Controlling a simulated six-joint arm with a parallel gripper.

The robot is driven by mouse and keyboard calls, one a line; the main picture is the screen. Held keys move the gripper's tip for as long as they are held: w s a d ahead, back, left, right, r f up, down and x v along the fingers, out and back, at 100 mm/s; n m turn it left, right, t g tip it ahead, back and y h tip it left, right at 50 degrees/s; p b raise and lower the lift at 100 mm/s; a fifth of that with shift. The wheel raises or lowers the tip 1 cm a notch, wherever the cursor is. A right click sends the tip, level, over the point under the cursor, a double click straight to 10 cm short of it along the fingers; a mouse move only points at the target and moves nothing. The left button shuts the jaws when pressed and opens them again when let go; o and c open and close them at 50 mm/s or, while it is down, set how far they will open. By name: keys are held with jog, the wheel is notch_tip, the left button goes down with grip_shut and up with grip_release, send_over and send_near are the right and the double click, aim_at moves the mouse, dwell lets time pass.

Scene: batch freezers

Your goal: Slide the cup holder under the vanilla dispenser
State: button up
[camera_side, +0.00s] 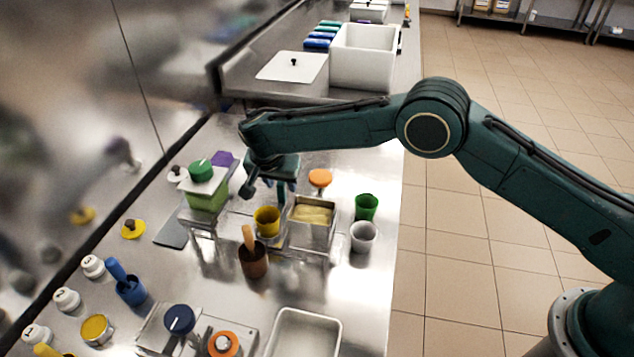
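My gripper (268,190) points down above the metal counter. Its two fingers look spread apart, with nothing visible between them. A yellow cup (267,221) stands just below and in front of my gripper, apparently in a low metal stand; I cannot make out the cup holder clearly. Right of the cup is a raised metal box with cream-coloured contents (312,216), possibly vanilla. Left of my gripper is a raised green container with a white lid and green knob (205,188). I see no readable flavour label on either container.
An orange-topped item (320,178) stands behind the cream box. A green cup (366,207) and white cup (363,237) stand to its right. A brown pot (252,260) with a handle stands in front. A white bin (362,57) is at the back.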

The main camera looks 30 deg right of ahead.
jog(key=shift+x, duration=1.45)
jog(key=shift+c, duration=0.2)
grip_shut()
